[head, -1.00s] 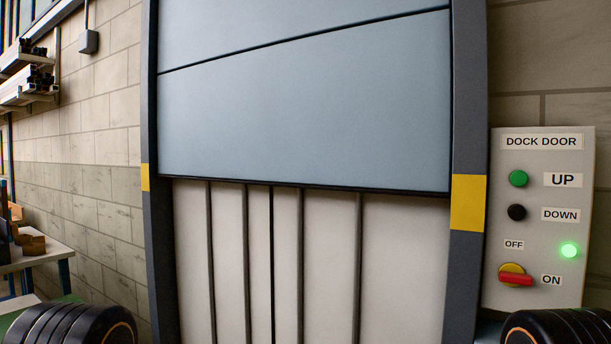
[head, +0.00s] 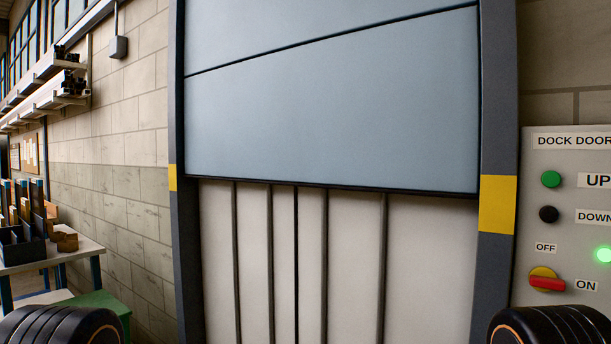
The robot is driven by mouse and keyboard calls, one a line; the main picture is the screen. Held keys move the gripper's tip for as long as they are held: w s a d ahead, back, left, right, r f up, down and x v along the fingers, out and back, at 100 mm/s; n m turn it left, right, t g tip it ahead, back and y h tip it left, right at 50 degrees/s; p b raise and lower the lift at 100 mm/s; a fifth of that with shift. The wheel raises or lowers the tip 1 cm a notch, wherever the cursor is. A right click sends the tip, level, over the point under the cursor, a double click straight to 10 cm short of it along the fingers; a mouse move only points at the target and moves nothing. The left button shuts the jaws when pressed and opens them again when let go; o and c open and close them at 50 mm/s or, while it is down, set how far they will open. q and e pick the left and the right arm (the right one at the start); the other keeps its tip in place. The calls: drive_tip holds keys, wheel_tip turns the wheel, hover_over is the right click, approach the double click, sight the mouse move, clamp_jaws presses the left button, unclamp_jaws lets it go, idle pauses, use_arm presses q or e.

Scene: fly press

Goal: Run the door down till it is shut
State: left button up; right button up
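The dock door (head: 330,110) is a grey-blue panelled door, partly lowered. Its bottom edge hangs about halfway down the opening, with pale ribbed panels (head: 430,265) showing below it. The control box (head: 530,218) is at the right, cut off by the picture edge. It has a green UP button (head: 551,179), a black DOWN button (head: 548,214) and a red switch handle (head: 547,284) on a yellow disc, lying level toward ON. A green lamp (head: 604,255) is lit. Neither gripper shows; only dark rounded parts of my own body show at the bottom corners.
Dark door posts with yellow bands (head: 497,204) flank the opening. At the left stand a workbench (head: 60,254) with bins and a green stool or box (head: 100,302). A rack (head: 60,88) with bars is on the block wall, near a grey wall box (head: 118,46).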

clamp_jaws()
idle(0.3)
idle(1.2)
